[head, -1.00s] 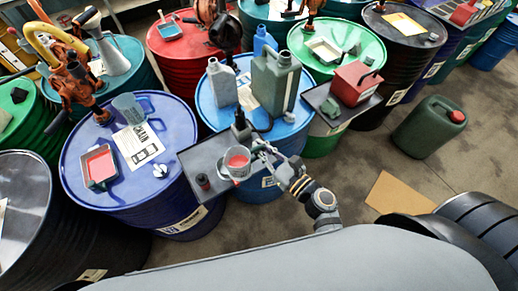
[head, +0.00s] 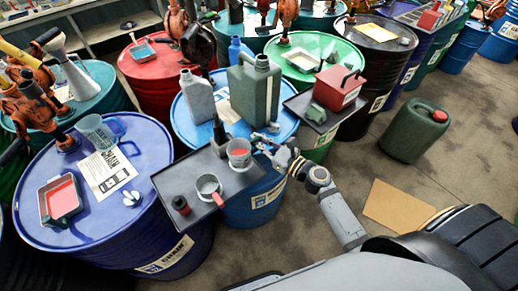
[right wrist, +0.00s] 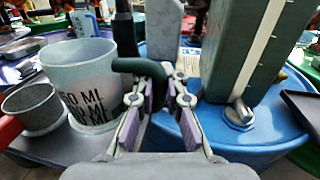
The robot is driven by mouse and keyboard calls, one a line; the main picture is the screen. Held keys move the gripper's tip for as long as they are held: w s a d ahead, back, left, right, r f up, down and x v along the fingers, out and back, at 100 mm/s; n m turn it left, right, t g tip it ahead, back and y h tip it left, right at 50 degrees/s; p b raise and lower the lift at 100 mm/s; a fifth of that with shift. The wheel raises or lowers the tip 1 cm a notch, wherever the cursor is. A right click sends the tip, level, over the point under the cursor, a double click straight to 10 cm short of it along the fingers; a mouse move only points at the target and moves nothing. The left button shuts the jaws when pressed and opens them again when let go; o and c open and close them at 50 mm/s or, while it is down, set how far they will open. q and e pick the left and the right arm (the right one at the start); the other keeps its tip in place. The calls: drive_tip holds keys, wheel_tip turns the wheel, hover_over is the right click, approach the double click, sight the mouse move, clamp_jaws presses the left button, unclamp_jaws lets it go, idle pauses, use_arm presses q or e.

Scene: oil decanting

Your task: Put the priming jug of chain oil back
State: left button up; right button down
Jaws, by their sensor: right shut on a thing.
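The jug (head: 239,154) holds red oil and is at the right end of a dark grey tray (head: 165,180). My right gripper (head: 272,146) is at the jug's right side. In the right wrist view, the grey translucent jug (right wrist: 78,75) is upright with black ML marks. The fingers of my right gripper (right wrist: 160,105) are shut on its dark green curved handle (right wrist: 135,65). The jug's base is at the tray's surface; I cannot tell whether it touches. My left gripper is not in view.
A small pot (head: 208,186) with a red handle and a dark red-topped container (head: 180,205) stand on the tray. A green canister (head: 255,90) and a grey bottle (head: 197,95) stand behind on a light blue drum. A blue drum (head: 50,150) is at left.

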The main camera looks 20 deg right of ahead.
drive_tip(key=shift+w+d+f+b, duration=0.1)
drive_tip(key=shift+w+f+b, duration=0.05)
drive_tip(key=shift+f+b, duration=1)
drive_tip(key=shift+w+d+f+b, duration=0.1)
drive_tip(key=shift+f+b, duration=0.8)
drive_tip(key=shift+f, duration=0.3)
drive_tip(key=c, duration=1.4)
unclamp_jaws()
drive_tip(key=shift+r, duration=0.1)
